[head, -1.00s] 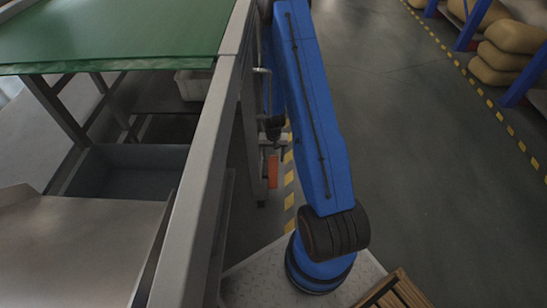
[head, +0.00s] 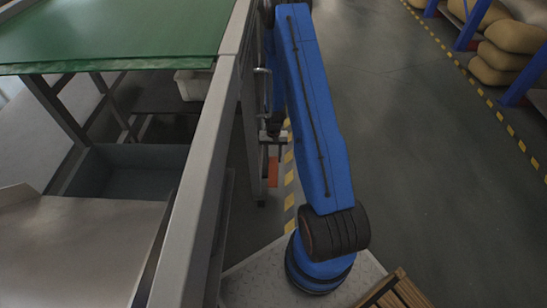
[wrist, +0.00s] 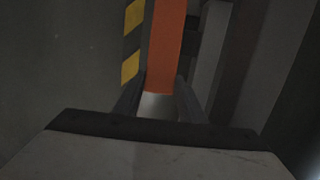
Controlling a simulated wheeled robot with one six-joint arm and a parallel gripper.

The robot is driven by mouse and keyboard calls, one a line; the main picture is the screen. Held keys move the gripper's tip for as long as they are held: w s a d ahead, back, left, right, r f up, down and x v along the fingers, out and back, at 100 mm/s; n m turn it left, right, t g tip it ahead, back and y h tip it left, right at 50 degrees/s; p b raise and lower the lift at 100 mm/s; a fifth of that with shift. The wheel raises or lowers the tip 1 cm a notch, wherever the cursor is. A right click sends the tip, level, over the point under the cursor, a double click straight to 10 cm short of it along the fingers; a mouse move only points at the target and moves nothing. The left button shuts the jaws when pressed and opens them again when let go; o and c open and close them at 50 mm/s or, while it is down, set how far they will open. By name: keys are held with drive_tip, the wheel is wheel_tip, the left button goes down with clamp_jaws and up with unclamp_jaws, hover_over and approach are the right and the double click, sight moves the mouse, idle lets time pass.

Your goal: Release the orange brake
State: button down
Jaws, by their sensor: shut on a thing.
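The orange brake (head: 272,172) is a small orange bar low beside the grey frame post in the head view. In the wrist view the orange brake (wrist: 165,40) is a long flat bar running from the top edge down between my fingers. My gripper (wrist: 161,82) is shut on it, one dark finger at each side of its near end. In the head view my gripper (head: 272,143) is small and dark, just above the orange part, and hides some of it. How the brake is mounted cannot be made out.
A grey metal frame (head: 195,190) stands close left of my arm, with a green belt (head: 120,30) on top. A pale bin (head: 192,84) sits beneath. A yellow-black floor stripe (head: 289,180) passes beside the brake. Open floor lies right; stacked sacks (head: 495,60) stand far right.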

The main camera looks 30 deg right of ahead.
drive_tip(key=c, duration=1.2)
unclamp_jaws()
drive_tip(key=shift+o, duration=0.2)
wheel_tip(320, 180, up, 17)
drive_tip(key=w+d, duration=0.1)
drive_tip(key=w, duration=0.1)
drive_tip(key=shift+d+r, duration=0.15)
drive_tip(key=shift+d, duration=0.05)
